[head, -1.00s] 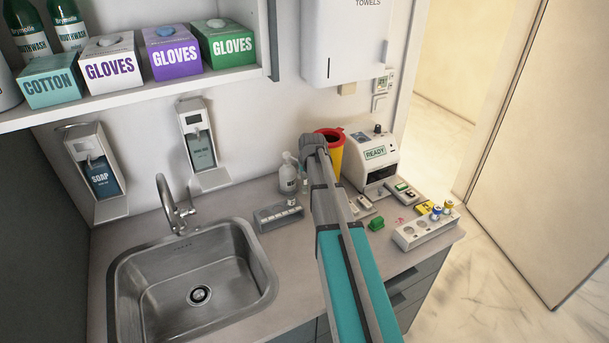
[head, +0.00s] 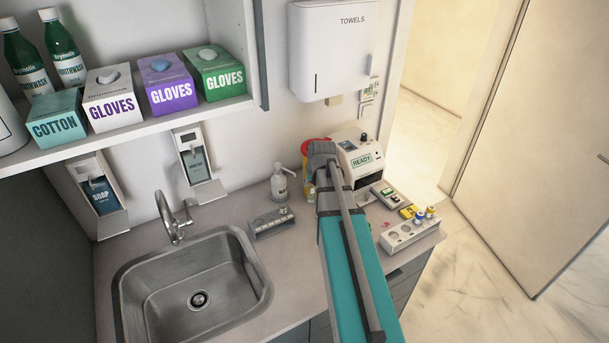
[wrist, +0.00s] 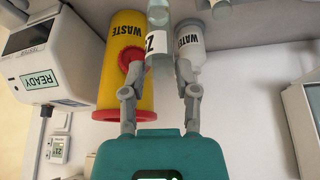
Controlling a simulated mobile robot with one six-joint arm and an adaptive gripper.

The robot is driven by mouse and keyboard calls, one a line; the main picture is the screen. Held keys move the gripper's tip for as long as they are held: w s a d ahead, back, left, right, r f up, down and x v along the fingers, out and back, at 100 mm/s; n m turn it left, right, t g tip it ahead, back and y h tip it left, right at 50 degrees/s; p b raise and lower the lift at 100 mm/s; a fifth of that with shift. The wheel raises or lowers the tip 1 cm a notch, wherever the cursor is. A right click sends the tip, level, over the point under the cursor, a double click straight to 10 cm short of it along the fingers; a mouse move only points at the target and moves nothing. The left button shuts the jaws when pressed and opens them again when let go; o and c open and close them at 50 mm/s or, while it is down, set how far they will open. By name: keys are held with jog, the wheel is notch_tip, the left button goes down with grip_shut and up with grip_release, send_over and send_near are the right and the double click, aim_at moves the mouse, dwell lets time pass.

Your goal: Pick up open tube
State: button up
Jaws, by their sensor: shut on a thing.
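My gripper (wrist: 159,75) shows in the wrist view with its two grey fingers closed on a clear tube (wrist: 159,62) with a white label. Only part of the label, like a Z, can be read. The tube's far end runs out at the top of the picture, so I cannot tell if it is open. In the head view my arm hides the fingers and most of what they hold.
A yellow waste bin (wrist: 126,60) and a water bottle (wrist: 193,45) stand close behind the tube. A READY machine (head: 357,157), a white holder block (head: 410,233), a small rack (head: 271,221), a pump bottle (head: 281,186) and a sink (head: 190,285) are on the counter.

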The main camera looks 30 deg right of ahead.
aim_at(313, 197)
jog(key=shift+s+r+p, duration=0.15)
jog(key=shift+s+r, duration=0.1)
jog(key=shift+s, duration=0.35)
jog(key=shift+s+r+p, duration=0.15)
jog(key=shift+s+r, duration=0.1)
jog(key=shift+s, duration=0.35)
jog(key=shift+f, duration=0.15)
notch_tip(313, 197, down, 4)
jog(key=b, duration=0.4)
dwell(0.4)
